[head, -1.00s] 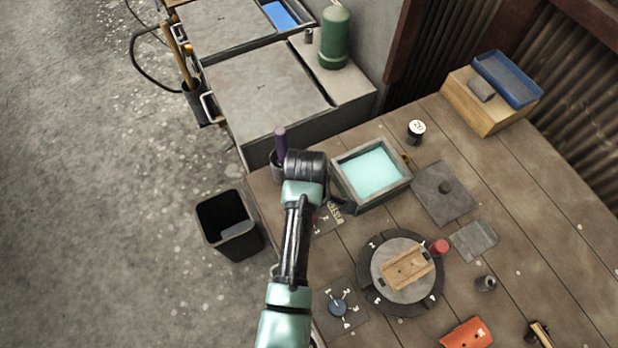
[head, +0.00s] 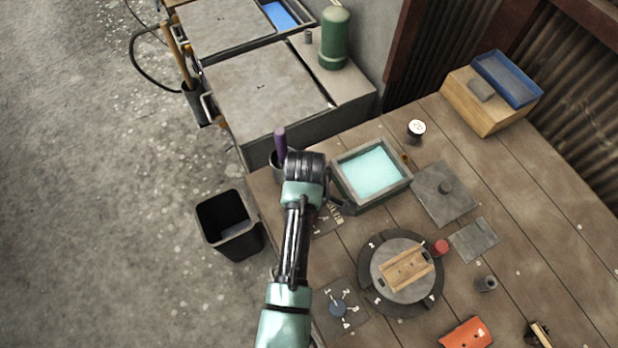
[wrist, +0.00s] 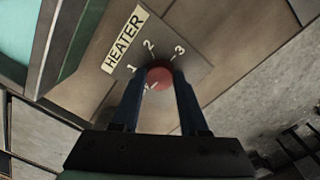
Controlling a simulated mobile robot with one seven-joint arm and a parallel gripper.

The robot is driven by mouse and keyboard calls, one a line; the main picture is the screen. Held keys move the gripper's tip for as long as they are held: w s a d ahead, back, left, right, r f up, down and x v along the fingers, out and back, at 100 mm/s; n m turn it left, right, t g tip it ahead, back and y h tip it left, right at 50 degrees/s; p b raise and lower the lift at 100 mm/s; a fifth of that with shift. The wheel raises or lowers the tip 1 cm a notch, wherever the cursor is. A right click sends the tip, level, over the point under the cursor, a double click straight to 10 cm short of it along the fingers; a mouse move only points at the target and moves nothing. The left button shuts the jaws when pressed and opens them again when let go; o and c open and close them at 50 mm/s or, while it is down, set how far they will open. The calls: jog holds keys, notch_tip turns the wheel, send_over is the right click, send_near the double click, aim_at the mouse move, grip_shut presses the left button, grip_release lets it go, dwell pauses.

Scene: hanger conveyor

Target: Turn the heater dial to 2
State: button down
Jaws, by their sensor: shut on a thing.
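The heater dial (wrist: 160,77) is a round red knob on a grey plate in the wrist view. The plate (wrist: 176,36) carries a "HEATER" label (wrist: 124,40) and the numbers 1, 2 and 3 around the knob, with another mark partly hidden below. My gripper (wrist: 159,84) is shut on the dial, one dark finger on each side. The dial's pointer is not clear. In the head view my arm hides the dial, and only part of the heater plate (head: 327,219) shows beside my wrist.
A tray of pale blue liquid (head: 345,190) stands right of my gripper. A purple-handled tool (head: 280,145) stands in a cup just behind it. A second numbered dial (head: 338,308) and a round turntable (head: 375,295) lie nearer. A black bin (head: 232,240) stands on the floor at left.

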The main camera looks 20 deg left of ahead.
jog(key=m+p, duration=0.2)
jog(key=m, duration=0.3)
jog(key=shift+r, duration=0.1)
jog(key=m+p, duration=0.1)
jog(key=m, duration=0.5)
jog(key=shift+a+h, duration=0.1)
jog(key=shift+h, duration=0.2)
jog(key=m+p, duration=0.1)
jog(key=m, duration=0.5)
jog(key=shift+w+m+g, duration=0.1)
jog(key=shift+m+g, duration=0.2)
jog(key=shift+m, duration=0.1)
jog(key=m, duration=0.5)
jog(key=shift+m, duration=0.4)
jog(key=shift+c, duration=2.2)
grip_release()
